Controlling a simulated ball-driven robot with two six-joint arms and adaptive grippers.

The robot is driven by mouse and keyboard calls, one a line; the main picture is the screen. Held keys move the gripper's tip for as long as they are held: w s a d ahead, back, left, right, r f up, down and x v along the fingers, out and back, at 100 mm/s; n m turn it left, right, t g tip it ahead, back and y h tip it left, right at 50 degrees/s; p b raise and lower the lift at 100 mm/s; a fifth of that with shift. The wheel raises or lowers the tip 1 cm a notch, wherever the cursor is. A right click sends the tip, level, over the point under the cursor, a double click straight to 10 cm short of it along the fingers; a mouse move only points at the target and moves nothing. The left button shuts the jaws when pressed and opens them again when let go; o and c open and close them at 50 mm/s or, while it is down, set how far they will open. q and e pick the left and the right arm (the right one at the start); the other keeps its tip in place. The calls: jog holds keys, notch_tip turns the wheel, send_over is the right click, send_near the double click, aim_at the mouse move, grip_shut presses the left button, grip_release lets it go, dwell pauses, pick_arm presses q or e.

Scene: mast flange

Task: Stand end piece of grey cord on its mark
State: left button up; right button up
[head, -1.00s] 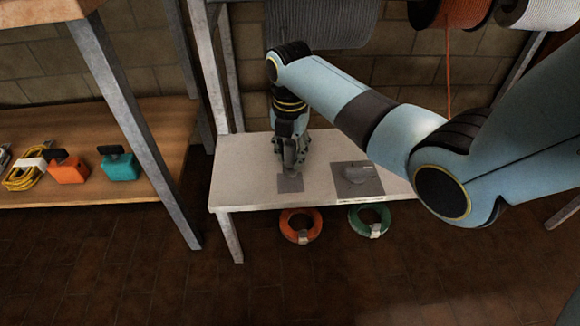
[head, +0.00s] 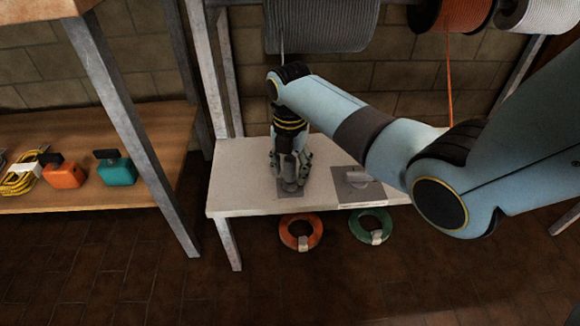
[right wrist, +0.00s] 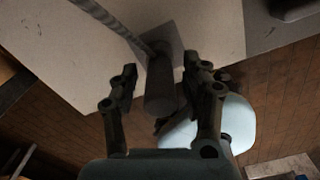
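The end piece of grey cord, a short grey cylinder (right wrist: 161,88), stands between the spread fingers of my right gripper (right wrist: 160,76), with a gap on either side. The grey cord (right wrist: 115,22) runs from its top to the upper left. In the head view my right gripper (head: 290,178) is low over the bench, pointing down around the end piece (head: 290,187). The mark, a dark grey square (head: 299,195), lies beneath; the piece seems upright on it, but the fingers partly hide this. My left gripper is not in view.
Grey (head: 325,25), orange (head: 455,14) and white (head: 530,14) spools hang above. Orange (head: 300,243) and green (head: 357,228) coils are below. A wooden shelf (head: 80,195) stands left.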

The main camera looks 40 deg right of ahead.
aim_at(290, 158)
jog(key=shift+r, duration=0.1)
jog(key=shift+r, duration=0.2)
notch_tip(290, 158, up, 6)
jog(key=p, duration=0.3)
jog(key=shift+f, duration=0.2)
notch_tip(290, 158, up, 6)
jog(key=p, duration=0.3)
jog(key=shift+r, duration=0.1)
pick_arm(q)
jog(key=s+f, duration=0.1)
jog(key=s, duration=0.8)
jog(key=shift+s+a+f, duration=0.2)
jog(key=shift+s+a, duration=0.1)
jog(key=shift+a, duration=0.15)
